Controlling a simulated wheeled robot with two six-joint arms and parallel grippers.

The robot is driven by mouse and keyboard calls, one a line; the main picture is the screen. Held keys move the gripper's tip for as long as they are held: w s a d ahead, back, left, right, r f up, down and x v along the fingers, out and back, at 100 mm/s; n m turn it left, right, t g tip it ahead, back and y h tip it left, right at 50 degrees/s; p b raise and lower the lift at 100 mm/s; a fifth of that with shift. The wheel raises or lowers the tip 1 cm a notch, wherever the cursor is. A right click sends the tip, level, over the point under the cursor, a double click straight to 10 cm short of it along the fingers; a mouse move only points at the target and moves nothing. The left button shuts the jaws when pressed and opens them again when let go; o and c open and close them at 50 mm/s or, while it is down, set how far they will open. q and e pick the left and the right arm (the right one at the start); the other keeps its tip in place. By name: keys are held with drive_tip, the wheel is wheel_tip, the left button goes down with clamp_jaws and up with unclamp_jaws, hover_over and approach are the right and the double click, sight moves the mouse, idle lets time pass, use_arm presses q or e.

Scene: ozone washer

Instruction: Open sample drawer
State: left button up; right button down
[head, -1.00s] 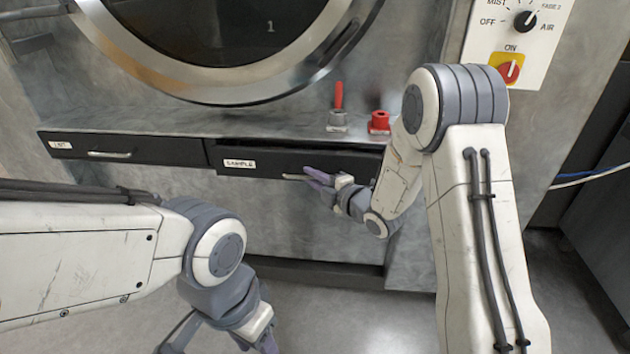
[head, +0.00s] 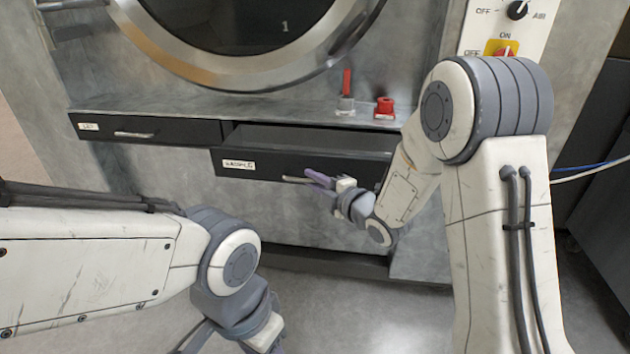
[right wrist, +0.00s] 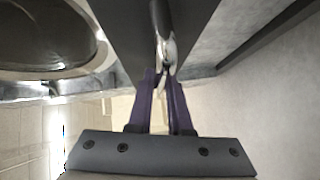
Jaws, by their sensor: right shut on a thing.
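The sample drawer (head: 262,165) is a black drawer with a white label, under the ledge of the washer. It stands partly out, and a strip of its inside shows above the front. Its metal handle (head: 296,180) also shows in the right wrist view (right wrist: 163,40). My right gripper (head: 318,178) has its purple fingers shut on this handle; the fingers show close together around it in the right wrist view (right wrist: 162,80). My left gripper is at the bottom edge of the head view, mostly cut off, and its fingertips are out of sight.
A second black drawer (head: 175,131) with a handle is shut on the left. A grey holder with a red-handled piece (head: 346,90) and a red fitting (head: 384,106) stand on the ledge (head: 290,108). A switch panel (head: 493,18) is at upper right.

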drive_tip(key=shift+d, duration=0.1)
drive_tip(key=c, duration=0.8)
unclamp_jaws()
drive_tip(key=shift+c, duration=0.2)
drive_tip(key=b+v, duration=0.7)
drive_tip(key=v, duration=0.3)
drive_tip(key=shift+d, duration=0.15)
drive_tip(key=shift+s, duration=0.15)
